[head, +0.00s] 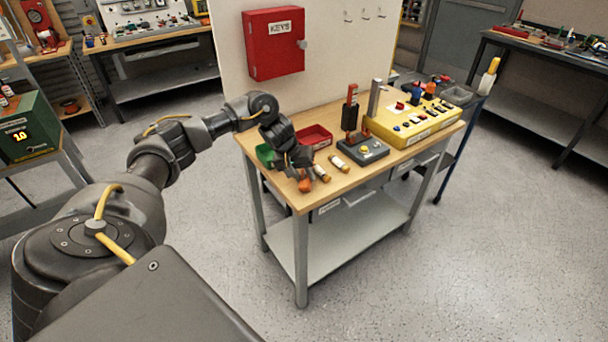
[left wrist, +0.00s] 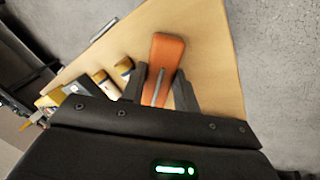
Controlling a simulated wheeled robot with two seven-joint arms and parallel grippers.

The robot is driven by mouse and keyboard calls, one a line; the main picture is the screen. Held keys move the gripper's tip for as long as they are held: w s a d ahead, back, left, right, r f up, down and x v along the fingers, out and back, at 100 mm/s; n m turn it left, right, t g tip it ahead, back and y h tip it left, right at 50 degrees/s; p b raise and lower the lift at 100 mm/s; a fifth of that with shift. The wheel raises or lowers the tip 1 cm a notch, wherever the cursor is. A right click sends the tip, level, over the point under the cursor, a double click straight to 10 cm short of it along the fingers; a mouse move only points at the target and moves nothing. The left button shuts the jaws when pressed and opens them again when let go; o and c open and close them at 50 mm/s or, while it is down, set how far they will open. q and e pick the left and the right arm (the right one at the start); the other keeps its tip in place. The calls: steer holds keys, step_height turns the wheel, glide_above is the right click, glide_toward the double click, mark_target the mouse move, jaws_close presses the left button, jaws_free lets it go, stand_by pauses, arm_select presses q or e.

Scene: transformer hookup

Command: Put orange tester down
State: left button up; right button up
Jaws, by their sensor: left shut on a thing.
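The orange tester (head: 305,184) is at the front left part of the wooden workbench (head: 375,175). It also shows in the left wrist view (left wrist: 166,55), between the two dark fingers. My left gripper (head: 300,170) is shut on the tester. In the left wrist view the gripper (left wrist: 159,88) points at the bench top, near its corner. I cannot tell whether the tester touches the bench top. My right gripper is not in view.
Two cylindrical fuses (head: 321,173) (head: 339,163) lie beside the tester. A red bin (head: 316,136), a green bin (head: 265,155), a grey box with a button (head: 362,150) and a yellow control panel (head: 415,125) stand behind. The bench's front edge is close to the gripper.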

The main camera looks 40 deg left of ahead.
arm_select(q)
steer(key=shift+f, duration=0.1)
steer(key=o, duration=1)
steer(key=shift+c, duration=0.2)
steer(key=shift+a+r, duration=0.1)
steer(key=shift+r, duration=0.25)
steer(key=p+v, duration=0.1)
steer(key=v, duration=1)
steer(key=shift+s+r, duration=0.2)
steer(key=shift+r, duration=0.1)
